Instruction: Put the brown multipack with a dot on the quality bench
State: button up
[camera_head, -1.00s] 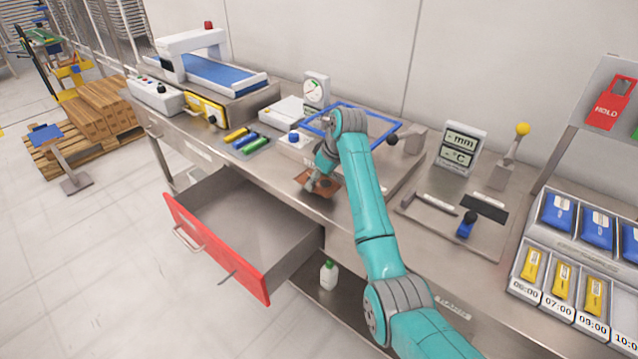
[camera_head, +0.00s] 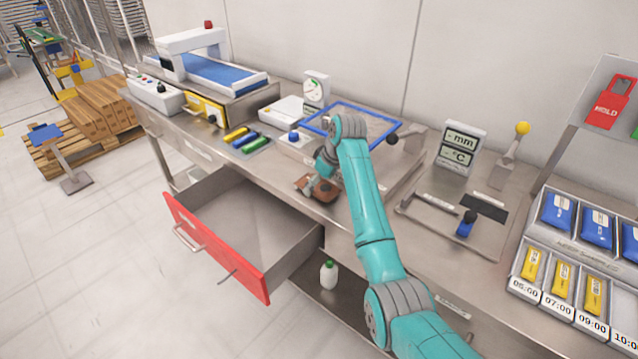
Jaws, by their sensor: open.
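The brown multipack (camera_head: 327,194) lies on the front part of the steel quality bench (camera_head: 290,170), below the blue-framed tray. My gripper (camera_head: 316,187) is at the pack, over its left part, with its fingers open. My wrist hides part of the pack, and I cannot make out a dot on it. Whether the fingers touch the pack cannot be told.
An open drawer with a red front (camera_head: 215,245) juts out below the bench. Yellow, blue and green packs (camera_head: 250,142) lie left of my gripper. A blue-framed tray (camera_head: 365,118) stands behind. A small conveyor (camera_head: 215,72) is at the back left.

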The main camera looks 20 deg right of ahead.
jog(key=v, duration=1.2)
